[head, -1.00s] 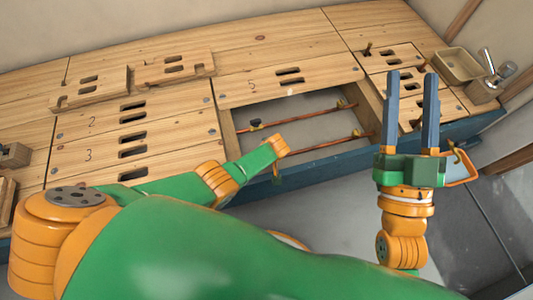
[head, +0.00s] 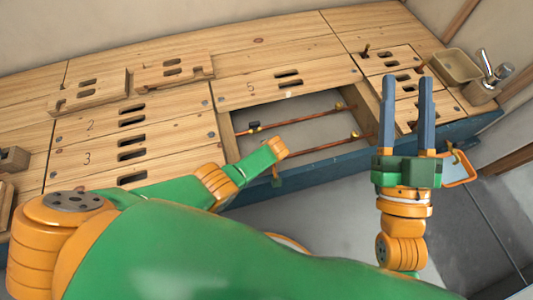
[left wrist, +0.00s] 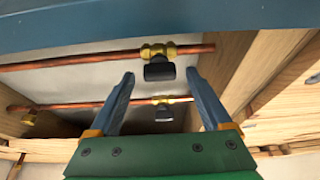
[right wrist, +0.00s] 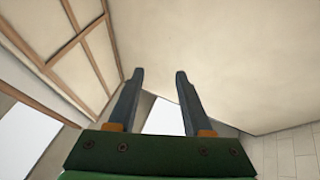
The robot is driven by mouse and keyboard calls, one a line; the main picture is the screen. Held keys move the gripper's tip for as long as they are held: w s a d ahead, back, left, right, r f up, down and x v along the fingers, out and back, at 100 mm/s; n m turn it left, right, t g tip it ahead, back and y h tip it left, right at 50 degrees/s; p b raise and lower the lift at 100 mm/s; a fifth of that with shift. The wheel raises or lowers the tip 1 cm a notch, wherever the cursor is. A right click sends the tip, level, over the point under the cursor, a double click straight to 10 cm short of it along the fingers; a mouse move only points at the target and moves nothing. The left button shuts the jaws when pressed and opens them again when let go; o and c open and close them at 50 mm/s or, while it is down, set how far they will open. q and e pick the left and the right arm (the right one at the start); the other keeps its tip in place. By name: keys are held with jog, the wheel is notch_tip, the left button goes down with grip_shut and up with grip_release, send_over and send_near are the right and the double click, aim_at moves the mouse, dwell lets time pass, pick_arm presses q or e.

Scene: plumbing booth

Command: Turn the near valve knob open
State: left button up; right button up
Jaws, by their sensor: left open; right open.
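The near valve has a brass body and a black knob (left wrist: 159,71). It sits on the near copper pipe (left wrist: 95,59) in the left wrist view, just behind the blue beam. My left gripper (left wrist: 160,77) is open, and the knob shows between its fingertips; I see no contact. A second valve with a dark knob (left wrist: 164,114) sits on the farther pipe, lower in that view. In the head view my left fingers are hidden. My right gripper (head: 407,84) is open and empty, raised in front of the bench's right part; its fingers also show in the right wrist view (right wrist: 159,78).
The wooden deck (head: 180,98) has slotted panels and an opening that shows two copper pipes (head: 318,145). A blue beam (head: 330,158) runs along its front edge. A tray (head: 456,66) and a tap (head: 492,72) are at the right. Free floor lies in front.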

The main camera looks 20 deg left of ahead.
pick_arm(q)
jog(key=shift+p+v, duration=0.75)
jog(key=shift+v, duration=0.05)
pick_arm(e)
notch_tip(320, 180, down, 15)
jog(key=d+m+g+h+p, duration=0.15)
jog(key=g+h, duration=0.25)
jog(key=g, duration=0.5)
pick_arm(q)
jog(key=p+v, duration=0.3)
jog(key=v, duration=0.2)
jog(key=shift+s+r, duration=0.1)
jog(key=shift+r, duration=0.05)
pick_arm(e)
jog(key=s+d+f+g+h, duration=0.1)
jog(key=s+d+f+g, duration=0.1)
jog(key=s+f+g, duration=0.3)
jog(key=s+d+f+g+h, duration=0.1)
jog(key=s+f+g, duration=0.4)
jog(key=f, duration=0.5)
jog(key=s+d, duration=0.1)
jog(key=s, duration=0.1)
jog(key=shift+s+d+f+g, duration=0.15)
jog(key=shift+s+d+g, duration=0.15)
jog(key=shift+d, duration=0.05)
